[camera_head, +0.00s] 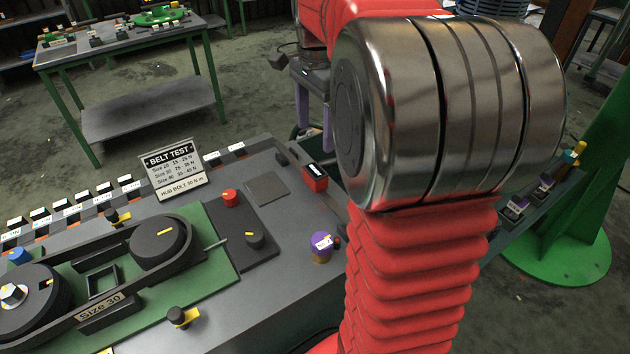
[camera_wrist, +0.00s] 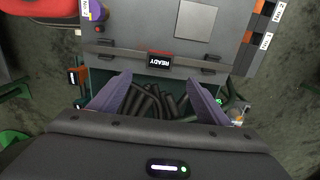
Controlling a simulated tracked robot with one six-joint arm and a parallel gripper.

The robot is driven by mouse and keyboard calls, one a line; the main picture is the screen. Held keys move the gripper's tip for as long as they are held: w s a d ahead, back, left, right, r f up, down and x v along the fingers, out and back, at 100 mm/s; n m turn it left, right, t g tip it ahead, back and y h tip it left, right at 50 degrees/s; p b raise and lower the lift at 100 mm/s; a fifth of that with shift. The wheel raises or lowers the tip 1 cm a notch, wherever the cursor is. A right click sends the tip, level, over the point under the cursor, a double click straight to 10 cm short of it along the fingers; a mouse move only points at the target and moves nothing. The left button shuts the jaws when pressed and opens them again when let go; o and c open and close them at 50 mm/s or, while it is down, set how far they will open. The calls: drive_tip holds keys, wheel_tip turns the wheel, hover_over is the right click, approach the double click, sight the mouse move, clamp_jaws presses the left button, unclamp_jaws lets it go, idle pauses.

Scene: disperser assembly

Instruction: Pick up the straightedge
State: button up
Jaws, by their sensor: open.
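My gripper (camera_wrist: 158,80) shows in the wrist view with its two purple fingers spread apart and nothing between them. Just beyond the fingertips, a long thin grey bar (camera_wrist: 130,51) runs across the near end of the grey bench, by two dark brackets. It looks like the straightedge, but I cannot tell for certain. A small display reading READY (camera_wrist: 160,60) overlaps the middle of the bar in this view.
Several black belts or hoses (camera_wrist: 155,102) lie below the fingers in the wrist view. The bench (camera_head: 215,300) carries a green belt rig (camera_head: 215,250), a BELT TEST sign (camera_head: 176,170), a red READY device (camera_head: 315,178) and a purple knob (camera_head: 321,250). Another table (camera_head: 150,110) stands behind.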

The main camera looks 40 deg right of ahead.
sight(315, 171)
wheel_tip(315, 171, down, 8)
drive_tip(key=shift+f, duration=0.2)
idle(0.4)
drive_tip(key=shift+a+f, duration=0.1)
drive_tip(key=shift+f, duration=2.5)
drive_tip(key=shift+c, duration=0.2)
drive_tip(key=c, duration=1.6)
drive_tip(key=shift+o, duration=0.2)
drive_tip(key=shift+r, duration=0.2)
wheel_tip(315, 171, up, 10)
drive_tip(key=shift+f, duration=0.1)
